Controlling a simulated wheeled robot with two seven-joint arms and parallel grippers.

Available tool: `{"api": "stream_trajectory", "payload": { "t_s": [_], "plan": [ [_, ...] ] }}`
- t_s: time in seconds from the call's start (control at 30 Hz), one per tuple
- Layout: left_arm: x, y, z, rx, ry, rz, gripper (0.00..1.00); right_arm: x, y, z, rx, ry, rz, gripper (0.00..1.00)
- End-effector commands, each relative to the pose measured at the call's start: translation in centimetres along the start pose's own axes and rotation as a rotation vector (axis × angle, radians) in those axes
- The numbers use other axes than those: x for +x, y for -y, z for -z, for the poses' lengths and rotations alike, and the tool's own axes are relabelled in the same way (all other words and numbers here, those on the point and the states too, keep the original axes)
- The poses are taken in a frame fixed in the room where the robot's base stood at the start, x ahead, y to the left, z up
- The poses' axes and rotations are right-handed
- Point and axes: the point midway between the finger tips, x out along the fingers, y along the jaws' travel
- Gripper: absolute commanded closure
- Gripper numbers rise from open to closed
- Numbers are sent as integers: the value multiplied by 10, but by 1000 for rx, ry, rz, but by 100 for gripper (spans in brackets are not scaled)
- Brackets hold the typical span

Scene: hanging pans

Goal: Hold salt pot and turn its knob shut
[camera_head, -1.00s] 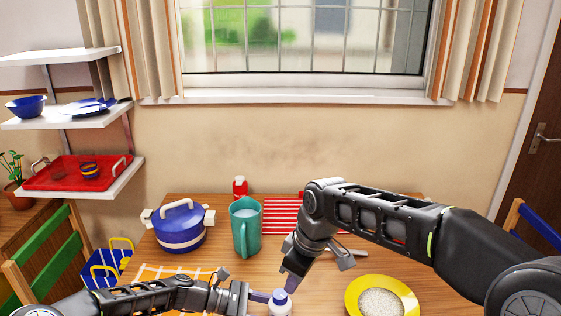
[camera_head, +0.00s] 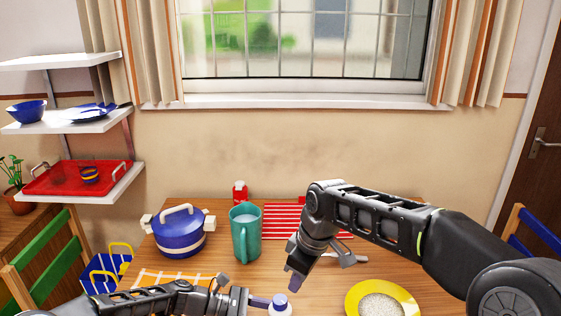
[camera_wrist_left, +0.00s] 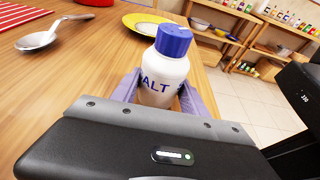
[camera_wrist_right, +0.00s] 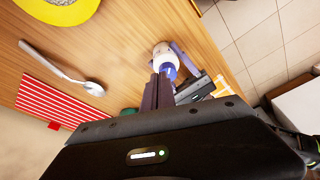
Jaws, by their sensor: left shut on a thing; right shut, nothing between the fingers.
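The salt pot (camera_head: 279,306) is white with a blue knob (camera_head: 280,299) on top, at the bottom middle of the head view. In the left wrist view the pot (camera_wrist_left: 163,82) shows part of a dark label, and its knob (camera_wrist_left: 173,40) is uncovered. My left gripper (camera_head: 265,303) is shut on the pot's body, one finger on each side. My right gripper (camera_head: 293,285) is shut and empty, just above and right of the knob in the head view. In the right wrist view its fingers (camera_wrist_right: 157,92) end beside the knob (camera_wrist_right: 168,70); whether they touch is unclear.
A yellow plate (camera_head: 383,302) lies to the right, with a spoon (camera_head: 345,257) and a red striped mat (camera_head: 284,222) behind. A teal pitcher (camera_head: 245,232) and a blue pot (camera_head: 180,233) stand at the left. The table edge is close to the salt pot.

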Motion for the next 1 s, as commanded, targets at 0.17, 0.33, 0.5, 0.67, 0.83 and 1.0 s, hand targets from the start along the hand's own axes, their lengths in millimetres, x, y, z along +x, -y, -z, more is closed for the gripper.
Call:
{"api": "stream_trajectory", "payload": {
  "t_s": [0.17,0.33,0.5,0.67,0.83,1.0],
  "plan": [
    [0,0,0,-1,0,1,90,23,0,-6,1,3,2,100],
    [0,0,0,-1,-1,1,90,40,0,-11,1,1,1,100],
    [0,0,0,-1,0,1,90,50,0,-13,1,1,1,100],
    [0,0,1,-1,-1,1,90,51,0,-13,0,0,1,100],
    [0,0,1,-1,0,1,90,51,0,-13,0,0,1,100],
    [0,0,1,-1,0,1,90,51,0,-12,0,0,0,100]
  ]
}}
